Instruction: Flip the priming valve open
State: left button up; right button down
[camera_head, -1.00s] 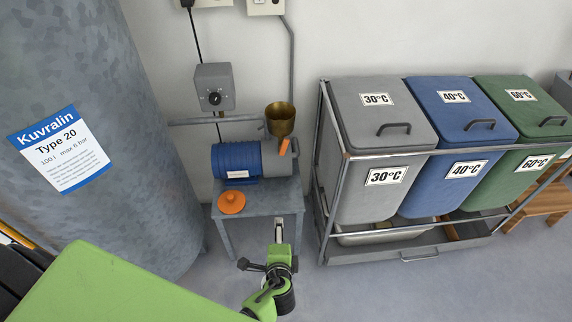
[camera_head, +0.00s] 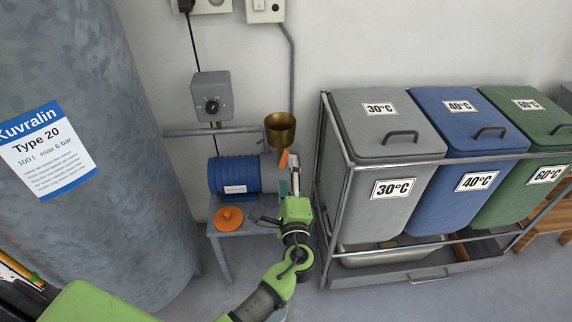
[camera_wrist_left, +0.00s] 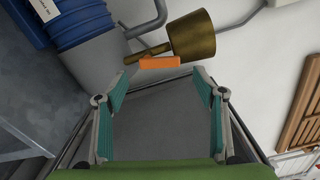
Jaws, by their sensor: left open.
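The priming valve's orange lever (camera_head: 283,159) sits just below the brass funnel (camera_head: 280,129), at the right end of the blue and grey pump (camera_head: 234,176). In the left wrist view the orange lever (camera_wrist_left: 160,62) lies roughly level across the picture, below the brass funnel (camera_wrist_left: 194,36). My left gripper (camera_head: 289,184) is just below and in front of the lever in the head view. In the left wrist view its teal-padded fingers (camera_wrist_left: 160,82) are spread wide, with the lever beyond the tips and nothing between them. My right gripper is not in view.
An orange cap (camera_head: 228,217) lies on the small grey table (camera_head: 227,252). A grey control box (camera_head: 212,98) hangs on the wall above the pump. The rack with grey, blue and green bins (camera_head: 384,173) stands close on the right. A large grey tank (camera_head: 105,130) is on the left.

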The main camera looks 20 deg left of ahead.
aim_at(286, 161)
pick_arm(q)
jog(key=x, duration=0.5)
jog(key=shift+s+d, duration=0.1)
jog(key=c, duration=1.1)
